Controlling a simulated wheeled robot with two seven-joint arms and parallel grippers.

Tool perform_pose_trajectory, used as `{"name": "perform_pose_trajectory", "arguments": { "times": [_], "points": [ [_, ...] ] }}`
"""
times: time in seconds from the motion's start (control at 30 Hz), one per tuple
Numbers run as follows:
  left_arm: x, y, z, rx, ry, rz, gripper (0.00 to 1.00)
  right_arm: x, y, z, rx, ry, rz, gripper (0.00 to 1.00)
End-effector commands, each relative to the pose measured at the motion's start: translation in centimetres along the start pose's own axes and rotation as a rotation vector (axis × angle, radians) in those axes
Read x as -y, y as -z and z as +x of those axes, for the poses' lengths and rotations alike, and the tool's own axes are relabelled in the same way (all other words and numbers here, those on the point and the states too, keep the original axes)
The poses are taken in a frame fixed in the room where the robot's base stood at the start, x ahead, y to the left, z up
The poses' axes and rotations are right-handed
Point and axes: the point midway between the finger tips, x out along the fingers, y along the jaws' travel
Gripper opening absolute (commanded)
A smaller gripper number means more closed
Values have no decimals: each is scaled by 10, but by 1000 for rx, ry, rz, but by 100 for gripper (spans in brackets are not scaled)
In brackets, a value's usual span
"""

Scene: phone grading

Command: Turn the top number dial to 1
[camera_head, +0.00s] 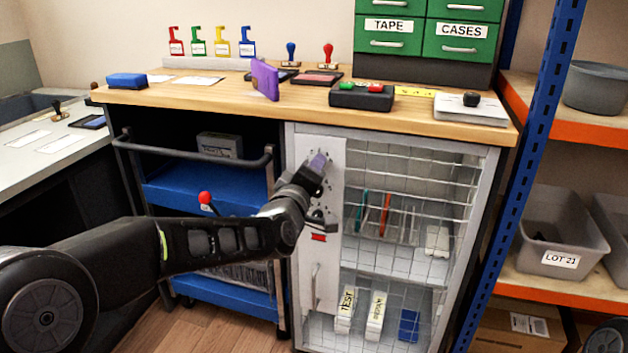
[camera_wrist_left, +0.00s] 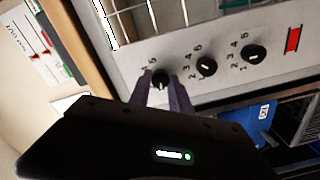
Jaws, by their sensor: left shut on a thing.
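The white control panel (camera_head: 306,150) is on the left of the wire-fronted cabinet, below the wooden worktop. In the left wrist view the panel (camera_wrist_left: 215,88) runs sideways, with its top end at the left. The top number dial (camera_wrist_left: 162,79) is black and sits between the fingertips of my left gripper (camera_wrist_left: 162,88), which is shut on it. The middle dial (camera_wrist_left: 206,68) and the bottom dial (camera_wrist_left: 254,54) stand clear, with numbers around them. The top dial's setting cannot be read. In the head view my left gripper (camera_head: 318,164) hides the dials. My right gripper is not in view.
A red marking (camera_wrist_left: 293,40) lies beyond the bottom dial on the panel. A blue cart (camera_head: 205,188) stands left of the cabinet. On the worktop (camera_head: 420,117) are a purple phone (camera_head: 265,80), stamps and a black box with buttons (camera_head: 361,97).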

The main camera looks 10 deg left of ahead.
Motion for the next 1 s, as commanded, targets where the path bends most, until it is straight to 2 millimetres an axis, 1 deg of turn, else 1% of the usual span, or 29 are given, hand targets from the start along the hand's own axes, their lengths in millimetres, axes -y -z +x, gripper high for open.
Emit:
{"name": "perform_pose_trajectory", "arguments": {
  "times": [0.03, 0.13, 0.57, 0.6, 0.83, 1.0],
  "points": [
    [2, -1, 0, 0, 1, -16, 0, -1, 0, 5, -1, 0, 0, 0],
    [2, -1, 0, 1, 2, -39, 0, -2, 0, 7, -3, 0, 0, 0],
    [0, 0, 0, 2, 2, -51, 0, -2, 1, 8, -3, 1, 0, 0],
    [0, 0, 0, 2, 2, -50, 27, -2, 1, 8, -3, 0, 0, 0],
    [0, 0, 0, 2, 2, -49, 46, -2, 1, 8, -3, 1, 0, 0],
    [0, 0, 0, 1, 2, -49, 46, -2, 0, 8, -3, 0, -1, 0]
  ]
}}
